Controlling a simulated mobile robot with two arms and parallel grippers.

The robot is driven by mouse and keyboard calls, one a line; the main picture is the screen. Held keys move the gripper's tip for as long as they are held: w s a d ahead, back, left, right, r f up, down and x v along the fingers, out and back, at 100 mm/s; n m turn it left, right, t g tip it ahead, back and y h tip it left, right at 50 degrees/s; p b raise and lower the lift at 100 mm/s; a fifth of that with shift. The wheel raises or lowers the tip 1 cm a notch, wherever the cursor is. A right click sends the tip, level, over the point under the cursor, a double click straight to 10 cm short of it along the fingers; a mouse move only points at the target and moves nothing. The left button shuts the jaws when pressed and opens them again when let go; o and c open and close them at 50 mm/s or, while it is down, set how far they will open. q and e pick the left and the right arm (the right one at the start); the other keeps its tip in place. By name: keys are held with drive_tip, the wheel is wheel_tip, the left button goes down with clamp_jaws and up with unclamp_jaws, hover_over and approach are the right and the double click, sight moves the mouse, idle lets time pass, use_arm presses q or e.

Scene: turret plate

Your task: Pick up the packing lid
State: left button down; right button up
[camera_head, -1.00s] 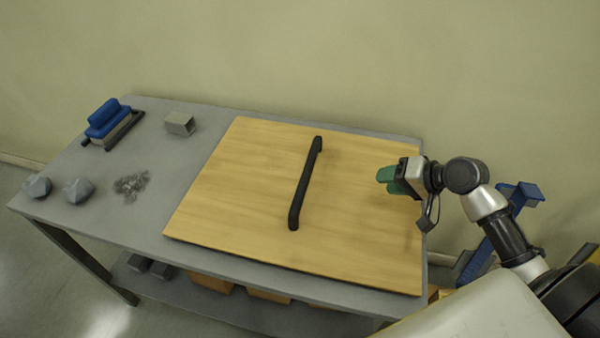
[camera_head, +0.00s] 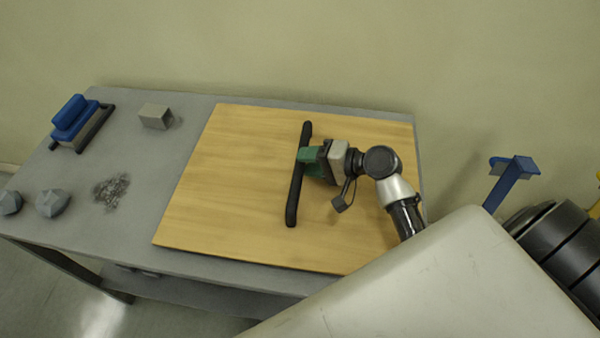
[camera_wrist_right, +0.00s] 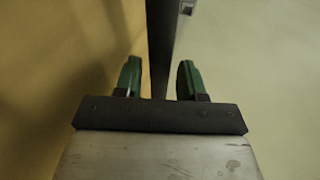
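The packing lid (camera_head: 225,190) is a flat wooden board lying on the grey table, with a long black bar handle (camera_head: 293,200) across its middle. My right gripper (camera_head: 305,156) is at the upper half of the handle, coming from the right. In the right wrist view, its two green fingers (camera_wrist_right: 159,78) are open and apart, with the black handle (camera_wrist_right: 160,40) between them. A gap shows on both sides of the handle. The lid's surface (camera_wrist_right: 50,70) fills the left of that view. My left gripper is not in view.
On the left of the grey table (camera_head: 150,185) are a blue-topped block in a dark holder (camera_head: 75,125), a small grey box (camera_head: 156,117), grey lumps (camera_head: 52,203) and a pile of small bits (camera_head: 111,191). A pale wall (camera_head: 300,50) stands behind the table.

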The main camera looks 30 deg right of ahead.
sight(293, 163)
drive_tip(key=x, duration=0.4)
drive_tip(key=shift+a, duration=0.2)
drive_tip(key=shift+c, duration=0.5)
clamp_jaws()
drive_tip(key=shift+s, duration=0.1)
idle(0.5)
drive_tip(key=shift+r, duration=0.1)
